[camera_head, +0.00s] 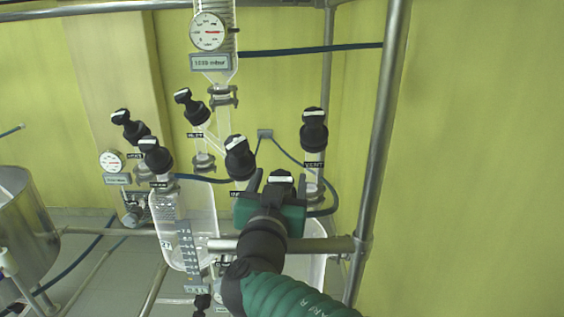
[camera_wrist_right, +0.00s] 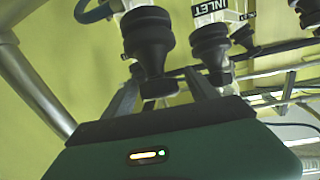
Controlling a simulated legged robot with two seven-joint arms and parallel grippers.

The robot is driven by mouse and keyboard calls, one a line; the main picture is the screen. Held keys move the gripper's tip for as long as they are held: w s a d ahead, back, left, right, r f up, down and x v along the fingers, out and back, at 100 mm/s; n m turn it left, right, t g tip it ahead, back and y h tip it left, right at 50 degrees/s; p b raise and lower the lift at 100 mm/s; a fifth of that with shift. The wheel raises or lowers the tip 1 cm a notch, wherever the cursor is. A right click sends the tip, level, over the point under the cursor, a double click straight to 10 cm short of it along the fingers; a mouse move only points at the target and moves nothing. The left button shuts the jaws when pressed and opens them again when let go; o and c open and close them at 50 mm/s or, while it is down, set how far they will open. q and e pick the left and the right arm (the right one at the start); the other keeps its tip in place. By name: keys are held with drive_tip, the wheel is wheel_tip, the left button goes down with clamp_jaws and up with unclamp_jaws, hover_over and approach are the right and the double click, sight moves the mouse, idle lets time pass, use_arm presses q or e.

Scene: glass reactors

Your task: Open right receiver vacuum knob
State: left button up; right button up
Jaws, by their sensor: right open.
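My right gripper (camera_head: 278,178) is green and black and comes in from the bottom of the head view. Its two fingers are open, one on either side of a black knob with a white bar on top (camera_head: 281,179). The wrist view shows the same arrangement: a black knob (camera_wrist_right: 148,38) sits between the open fingers (camera_wrist_right: 162,85). I cannot see whether either finger touches it. No label reading vacuum is legible; the gripper hides the area below this knob. My left gripper is not in view.
Close neighbours are a black knob (camera_head: 240,158) to the left and the VENT knob (camera_head: 314,130) to the right. A knob beside an INLET label (camera_wrist_right: 210,45) shows in the wrist view. A steel post (camera_head: 382,130) stands right; a horizontal bar (camera_head: 328,245) crosses below.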

sight(282, 173)
drive_tip(key=shift+w+d+r+p, duration=0.1)
drive_tip(key=shift+w+r+p, duration=0.1)
drive_tip(key=shift+w, duration=0.35)
drive_tip(key=shift+w+d+r+p, duration=0.1)
drive_tip(key=shift+w+p, duration=0.1)
drive_tip(key=shift+w, duration=0.3)
drive_tip(key=shift+w+f, duration=0.15)
drive_tip(key=shift+w, duration=0.15)
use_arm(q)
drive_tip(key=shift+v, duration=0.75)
use_arm(e)
drive_tip(key=shift+w+d+f, duration=0.1)
drive_tip(key=shift+w+f, duration=0.05)
drive_tip(key=shift+w, duration=0.15)
